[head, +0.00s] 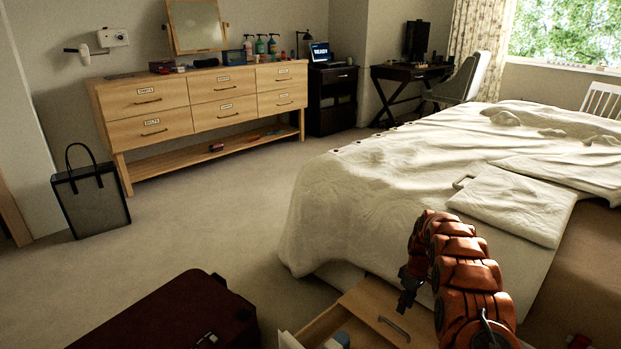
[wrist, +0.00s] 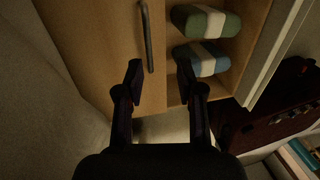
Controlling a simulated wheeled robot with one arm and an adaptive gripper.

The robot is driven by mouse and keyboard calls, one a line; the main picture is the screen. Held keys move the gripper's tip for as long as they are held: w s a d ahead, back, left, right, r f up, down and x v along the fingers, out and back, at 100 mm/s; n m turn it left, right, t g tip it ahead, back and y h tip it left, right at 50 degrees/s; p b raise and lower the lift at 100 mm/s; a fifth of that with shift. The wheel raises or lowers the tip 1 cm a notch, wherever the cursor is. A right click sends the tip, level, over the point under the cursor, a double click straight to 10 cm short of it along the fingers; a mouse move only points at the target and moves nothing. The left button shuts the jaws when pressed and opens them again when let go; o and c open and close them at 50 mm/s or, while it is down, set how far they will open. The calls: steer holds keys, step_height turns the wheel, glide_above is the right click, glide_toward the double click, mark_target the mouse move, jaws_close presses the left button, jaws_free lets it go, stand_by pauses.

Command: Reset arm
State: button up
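My orange arm reaches from the lower right of the head view, and my gripper (head: 408,288) hangs at its end above the open drawer (head: 365,322) beside the bed. In the wrist view my gripper (wrist: 161,78) has its two dark fingers spread apart, with nothing between them. Below them are the drawer's wooden front and its metal handle (wrist: 147,38). A green-and-white bundle (wrist: 207,22) and a blue-and-white bundle (wrist: 202,59) lie inside the drawer.
A dark red suitcase (head: 165,318) is on the floor at the lower left. The bed (head: 345,200) fills the right side. A wooden dresser (head: 205,100) stands along the back wall, with a dark bag (head: 92,205) left of it. Carpet between them is clear.

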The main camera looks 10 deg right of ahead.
steer(key=s+a+r+m+p, duration=0.1)
steer(key=s+a+r+p, duration=0.4)
steer(key=r, duration=0.9)
steer(key=s+a+r+m+h+p, duration=0.1)
steer(key=s+a+r+m+p, duration=0.15)
steer(key=s+r+p, duration=0.7)
steer(key=s+a+r+m+p, duration=0.15)
steer(key=a+r, duration=0.35)
steer(key=r, duration=1.3)
steer(key=s+a+r+p, duration=0.2)
steer(key=s+r+p, duration=0.3)
steer(key=s, duration=0.5)
steer(key=s+a+r+m+p, duration=0.1)
steer(key=s+a+r+p, duration=0.2)
steer(key=s+r+p, duration=0.2)
steer(key=s+a+r+m+p, duration=0.1)
steer(key=s+a+r+p, duration=0.2)
steer(key=s+r+p, duration=0.3)
steer(key=s+r, duration=0.4)
steer(key=s, duration=0.6)
steer(key=shift+a+r+h, duration=0.15)
steer(key=shift+a+h, duration=0.05)
steer(key=shift+h, duration=0.2)
steer(key=shift+d, duration=0.15)
